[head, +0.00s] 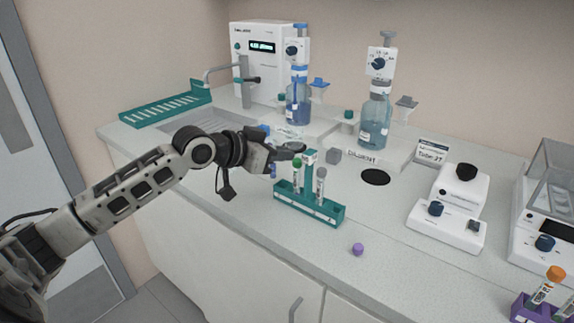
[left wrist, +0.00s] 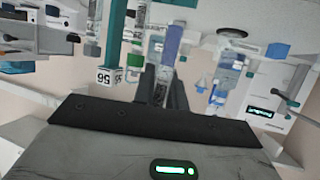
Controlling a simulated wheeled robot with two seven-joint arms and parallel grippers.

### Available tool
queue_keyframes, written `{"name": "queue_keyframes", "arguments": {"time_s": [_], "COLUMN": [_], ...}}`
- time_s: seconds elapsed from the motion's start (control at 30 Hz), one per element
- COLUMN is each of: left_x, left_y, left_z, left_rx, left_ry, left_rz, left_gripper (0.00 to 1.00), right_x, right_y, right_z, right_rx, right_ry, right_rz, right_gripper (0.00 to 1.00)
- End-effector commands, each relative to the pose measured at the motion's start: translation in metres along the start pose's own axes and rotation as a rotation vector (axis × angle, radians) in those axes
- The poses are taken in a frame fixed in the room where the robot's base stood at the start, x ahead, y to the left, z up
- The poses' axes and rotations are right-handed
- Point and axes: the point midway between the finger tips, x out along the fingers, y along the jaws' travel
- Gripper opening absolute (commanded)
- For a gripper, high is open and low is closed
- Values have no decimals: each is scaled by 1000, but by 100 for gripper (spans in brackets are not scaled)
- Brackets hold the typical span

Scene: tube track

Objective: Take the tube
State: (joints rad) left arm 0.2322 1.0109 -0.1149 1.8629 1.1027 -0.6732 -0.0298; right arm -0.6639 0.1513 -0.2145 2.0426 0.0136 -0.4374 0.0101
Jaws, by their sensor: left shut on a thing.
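A green rack (head: 310,205) stands on the counter, with a green-capped tube (head: 297,172) and a grey-capped tube (head: 320,186) upright in it. My left gripper (head: 292,149) is at the rack's upper left side. In the left wrist view my left gripper (left wrist: 160,95) is shut on a clear tube (left wrist: 159,88) with a blue-violet part (left wrist: 172,42). In the head view the gripper hides much of this tube; a blue part (head: 273,170) shows below the fingers. I cannot tell whether its lower end is clear of the rack. My right gripper is not in view.
A loose purple cap (head: 357,249) lies on the counter in front of the rack. Bottle dispensers (head: 374,120) stand behind, and a white device (head: 447,220) stands to the right. A purple rack (head: 532,311) is at the lower right. The front middle counter is mostly clear.

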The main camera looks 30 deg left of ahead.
Motion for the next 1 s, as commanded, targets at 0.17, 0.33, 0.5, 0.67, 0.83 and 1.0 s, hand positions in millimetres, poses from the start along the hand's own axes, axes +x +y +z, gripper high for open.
{"name": "queue_keyframes", "arguments": {"time_s": [0.17,0.33,0.5,0.67,0.83,1.0], "left_x": [-34,-64,-89,-108,-119,-122], "left_y": [7,15,22,26,28,28], "left_z": [-10,-11,-15,-17,-17,-17], "left_rx": [3,-3,-5,-5,-3,-2], "left_ry": [-7,-7,-1,0,0,-1], "left_rz": [0,3,5,3,3,2], "left_gripper": [0,0,0,0,0,0], "right_x": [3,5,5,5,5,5], "right_y": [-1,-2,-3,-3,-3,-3], "right_z": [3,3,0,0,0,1], "right_rx": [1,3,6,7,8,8], "right_ry": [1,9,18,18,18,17], "right_rz": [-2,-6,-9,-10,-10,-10], "right_gripper": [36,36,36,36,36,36]}}
